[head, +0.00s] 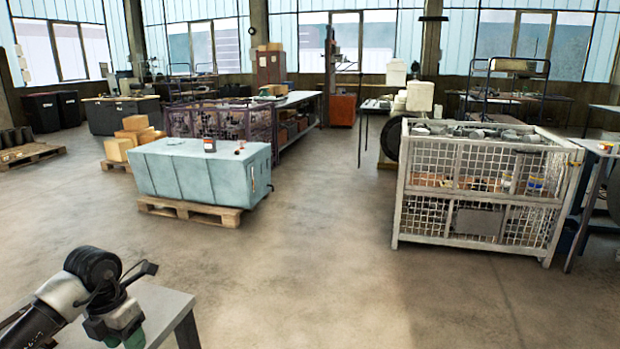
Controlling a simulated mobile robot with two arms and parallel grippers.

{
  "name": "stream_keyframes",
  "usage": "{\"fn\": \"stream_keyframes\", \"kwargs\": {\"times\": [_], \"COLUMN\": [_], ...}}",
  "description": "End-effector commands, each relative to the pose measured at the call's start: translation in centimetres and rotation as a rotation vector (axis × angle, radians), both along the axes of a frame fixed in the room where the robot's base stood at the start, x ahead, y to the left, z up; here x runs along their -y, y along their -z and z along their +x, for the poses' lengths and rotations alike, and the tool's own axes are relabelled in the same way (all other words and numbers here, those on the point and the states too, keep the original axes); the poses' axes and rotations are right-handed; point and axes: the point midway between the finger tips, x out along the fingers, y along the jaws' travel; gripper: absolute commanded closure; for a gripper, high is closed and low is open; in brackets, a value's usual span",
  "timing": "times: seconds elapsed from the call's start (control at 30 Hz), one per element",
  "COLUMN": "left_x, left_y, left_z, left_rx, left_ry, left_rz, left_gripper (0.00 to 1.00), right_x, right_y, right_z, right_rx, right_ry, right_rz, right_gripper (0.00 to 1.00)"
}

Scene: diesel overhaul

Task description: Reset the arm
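My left arm comes in at the lower left corner, with a pale grey link, a black joint and a dark green end part. My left gripper (122,332) points down in front of a grey table (165,306). Its fingertips are not clearly visible, so I cannot tell whether it is open or holds anything. My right arm and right gripper are not in view.
A pale blue chest (190,172) stands on a wooden pallet (215,213) ahead. A white mesh cage (480,190) full of parts stands at right. Cardboard boxes (118,149) sit at left. The concrete floor (310,270) between is clear.

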Motion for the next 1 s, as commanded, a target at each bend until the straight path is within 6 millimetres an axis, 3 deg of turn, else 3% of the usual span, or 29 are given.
{"fn": "stream_keyframes", "kwargs": {"times": [0.27, 0.57, 0.7, 0.77, 0.8, 0.87, 1.0], "left_x": [4.2, 11.7, 14.3, 14.3, 13.8, 12.7, 10.4], "left_y": [4.5, 11.8, 17.6, 21.2, 24.0, 28.2, 37.0], "left_z": [0.4, 0.8, 0.8, 0.5, -0.1, -1.5, -6.9], "left_rx": [-0.018, -0.043, -0.058, -0.059, -0.059, -0.057, -0.054], "left_ry": [-0.017, -0.253, -0.639, -0.89, -1.075, -1.345, -1.863], "left_rz": [-0.268, -0.823, -1.171, -1.293, -1.348, -1.387, -1.333], "left_gripper": [0.52, 0.52, 0.52, 0.52, 0.52, 0.52, 0.52], "right_x": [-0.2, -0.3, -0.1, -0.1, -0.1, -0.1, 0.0], "right_y": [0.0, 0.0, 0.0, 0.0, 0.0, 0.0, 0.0], "right_z": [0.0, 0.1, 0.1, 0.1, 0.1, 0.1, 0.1], "right_rx": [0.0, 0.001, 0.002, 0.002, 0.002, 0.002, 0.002], "right_ry": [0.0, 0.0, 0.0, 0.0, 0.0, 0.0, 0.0], "right_rz": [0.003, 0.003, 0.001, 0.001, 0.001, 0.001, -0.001], "right_gripper": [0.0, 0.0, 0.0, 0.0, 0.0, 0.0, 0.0]}}
